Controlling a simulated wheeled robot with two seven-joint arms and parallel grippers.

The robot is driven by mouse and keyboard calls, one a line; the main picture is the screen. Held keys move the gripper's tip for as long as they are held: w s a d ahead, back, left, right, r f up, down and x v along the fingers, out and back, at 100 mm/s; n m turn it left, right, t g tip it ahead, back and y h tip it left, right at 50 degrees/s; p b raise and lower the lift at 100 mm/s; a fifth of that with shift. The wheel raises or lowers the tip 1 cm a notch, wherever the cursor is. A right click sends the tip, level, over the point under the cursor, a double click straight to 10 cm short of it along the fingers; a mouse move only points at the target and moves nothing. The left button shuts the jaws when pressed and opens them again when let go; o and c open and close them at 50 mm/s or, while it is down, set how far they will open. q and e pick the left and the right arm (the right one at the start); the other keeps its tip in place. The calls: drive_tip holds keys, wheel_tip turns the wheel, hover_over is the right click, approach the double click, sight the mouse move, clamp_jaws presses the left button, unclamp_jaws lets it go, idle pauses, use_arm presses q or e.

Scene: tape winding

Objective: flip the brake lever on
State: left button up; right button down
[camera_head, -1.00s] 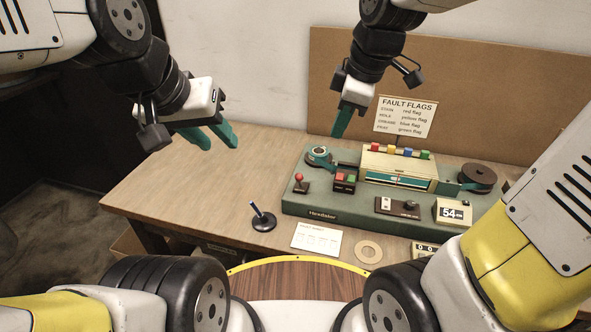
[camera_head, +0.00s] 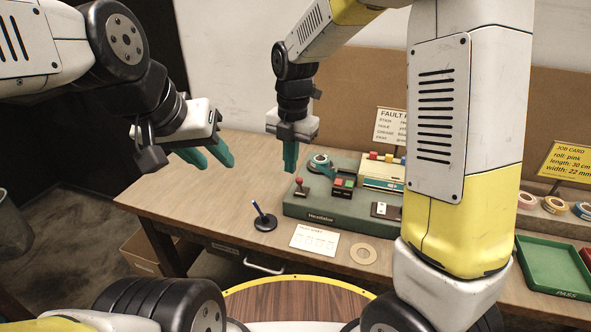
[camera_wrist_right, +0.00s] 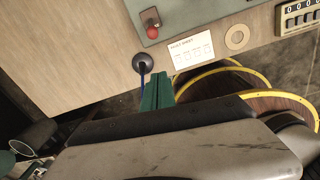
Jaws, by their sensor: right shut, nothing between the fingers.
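The brake lever, a red-knobbed lever (camera_head: 300,187), stands at the left end of the green tape machine (camera_head: 335,208). It also shows at the top of the right wrist view (camera_wrist_right: 152,30). My right gripper (camera_head: 289,170) is shut and empty, its green fingers pointing down just behind and above the lever in the head view. In the right wrist view its fingers (camera_wrist_right: 157,88) lie below the lever in the picture, apart from it. My left gripper (camera_head: 212,158) is open and empty, over the left of the table. My right arm hides the machine's right part.
A blue pen in a round black stand (camera_head: 264,221), a white card (camera_head: 315,238) and a tan ring (camera_head: 363,253) lie in front of the machine. A green tray (camera_head: 555,268) and tape rolls (camera_head: 556,205) are at the right. The table's left is clear.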

sight(300, 185)
drive_tip(key=shift+f, duration=0.1)
wheel_tip(300, 185, down, 10)
drive_tip(key=shift+w+d+r, duration=0.2)
drive_tip(key=shift+w+r, duration=0.05)
drive_tip(key=shift+w, duration=0.35)
drive_tip(key=shift+w+d+r, duration=0.25)
drive_tip(key=shift+w+r, duration=0.05)
drive_tip(key=shift+w, duration=0.3)
drive_tip(key=shift+w+d+r, duration=0.2)
drive_tip(key=shift+w+r, duration=0.05)
drive_tip(key=shift+w, duration=0.35)
